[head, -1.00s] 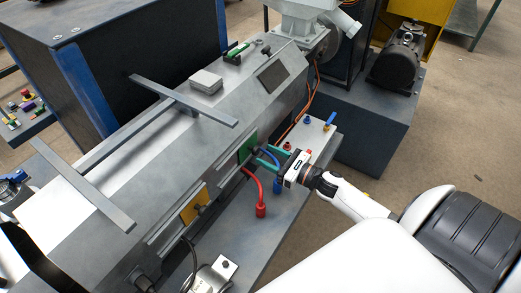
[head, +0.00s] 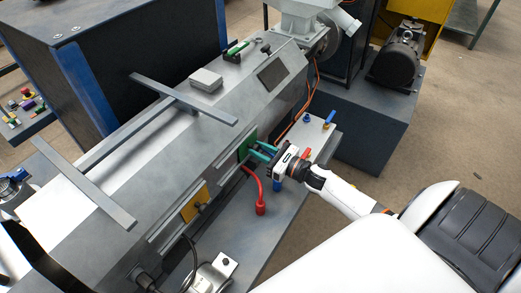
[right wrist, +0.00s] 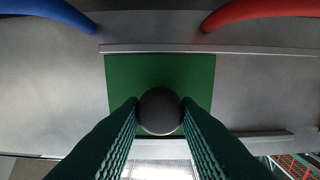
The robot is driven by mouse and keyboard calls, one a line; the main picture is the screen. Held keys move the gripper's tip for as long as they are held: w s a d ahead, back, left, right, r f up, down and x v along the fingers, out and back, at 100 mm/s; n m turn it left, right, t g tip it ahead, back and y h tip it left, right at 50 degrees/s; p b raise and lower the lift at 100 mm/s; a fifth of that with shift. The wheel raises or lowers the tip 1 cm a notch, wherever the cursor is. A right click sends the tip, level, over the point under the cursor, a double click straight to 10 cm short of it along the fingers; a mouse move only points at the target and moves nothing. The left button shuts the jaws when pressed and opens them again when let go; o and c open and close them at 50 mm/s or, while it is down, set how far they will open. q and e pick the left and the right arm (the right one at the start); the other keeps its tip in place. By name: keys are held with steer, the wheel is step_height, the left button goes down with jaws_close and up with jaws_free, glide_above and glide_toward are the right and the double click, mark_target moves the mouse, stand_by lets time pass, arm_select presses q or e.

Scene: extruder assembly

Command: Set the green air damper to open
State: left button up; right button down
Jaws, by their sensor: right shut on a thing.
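The green air damper is a flat green plate (head: 248,139) on the sloping side of the grey machine barrel. In the right wrist view the plate (right wrist: 160,72) sits between two grey rails, with a round black knob (right wrist: 160,112) standing out from it. My right gripper (head: 256,152) reaches in from the right, and its teal fingers are shut on the knob, one on each side. The fingers hide the lower corners of the plate. My left gripper is not in view.
A red hose (head: 261,190) and a blue hose (right wrist: 50,12) run close to the damper. A yellow plate (head: 194,203) with a knob sits further down the barrel. Open floor lies to the right.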

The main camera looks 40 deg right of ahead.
steer(key=s+a, duration=0.1)
steer(key=a, duration=0.2)
steer(key=s+a, duration=0.1)
steer(key=a, duration=0.2)
steer(key=s+a, duration=0.1)
steer(key=a, duration=0.2)
steer(key=shift+s+a+p, duration=0.1)
steer(key=shift+s+p, duration=0.25)
steer(key=shift+s, duration=0.05)
steer(key=shift+f, duration=0.1)
steer(key=c, duration=1.1)
jaws_free()
steer(key=shift+a, duration=0.1)
steer(key=shift+s, duration=0.1)
steer(key=shift+s+d, duration=0.2)
steer(key=shift+d, duration=0.05)
steer(key=b+v, duration=0.2)
steer(key=v, duration=0.9)
steer(key=shift+s+b, duration=0.2)
steer(key=shift+b, duration=0.1)
